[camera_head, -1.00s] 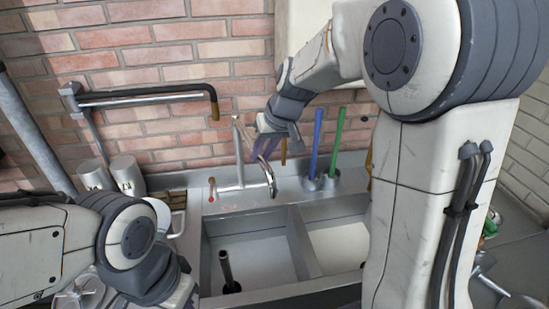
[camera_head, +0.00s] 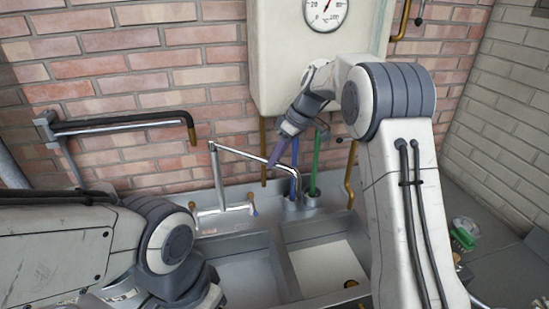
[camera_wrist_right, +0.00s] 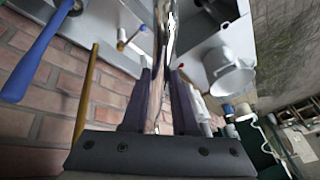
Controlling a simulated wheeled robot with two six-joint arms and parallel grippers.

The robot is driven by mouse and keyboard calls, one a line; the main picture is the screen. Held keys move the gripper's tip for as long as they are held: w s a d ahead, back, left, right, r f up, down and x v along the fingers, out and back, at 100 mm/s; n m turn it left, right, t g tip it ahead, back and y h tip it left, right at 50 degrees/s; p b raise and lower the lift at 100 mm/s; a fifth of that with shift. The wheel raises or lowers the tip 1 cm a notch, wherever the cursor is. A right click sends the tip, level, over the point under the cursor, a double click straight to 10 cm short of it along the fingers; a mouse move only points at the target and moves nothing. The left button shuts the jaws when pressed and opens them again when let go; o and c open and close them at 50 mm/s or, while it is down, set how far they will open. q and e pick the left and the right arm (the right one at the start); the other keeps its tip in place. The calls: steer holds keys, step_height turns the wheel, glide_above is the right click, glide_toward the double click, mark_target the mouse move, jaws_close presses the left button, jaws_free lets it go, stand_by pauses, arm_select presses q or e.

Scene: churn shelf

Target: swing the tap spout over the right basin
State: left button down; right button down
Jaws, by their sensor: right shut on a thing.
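The metal tap (camera_head: 217,180) rises from the ledge behind the sink. Its spout (camera_head: 240,154) runs to the right and bends down near the blue-handled brush. My right gripper (camera_head: 276,158) is shut on the spout near its bend. In the right wrist view, the two dark fingers (camera_wrist_right: 158,100) hold the shiny pipe between them. The left basin (camera_head: 245,283) is partly covered by my left arm. The right basin (camera_head: 325,268) lies right of the divider (camera_head: 282,262). I cannot tell exactly what lies under the spout's tip. My left gripper's fingers are not in view.
The blue brush (camera_head: 294,186) and green brush (camera_head: 316,158) stand in holders behind the basins, close to my right gripper. A boiler with a gauge (camera_head: 326,12) hangs above. A black-and-metal wall pipe (camera_head: 120,122) is at the left. A brass pipe (camera_head: 351,180) stands right.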

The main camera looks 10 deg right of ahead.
steer(key=shift+w, duration=0.15)
steer(key=c, duration=0.7)
jaws_free()
steer(key=shift+d, duration=0.1)
steer(key=b+v, duration=0.1)
steer(key=v, duration=0.9)
steer(key=shift+r+b, duration=0.2)
steer(key=shift+b, duration=0.15)
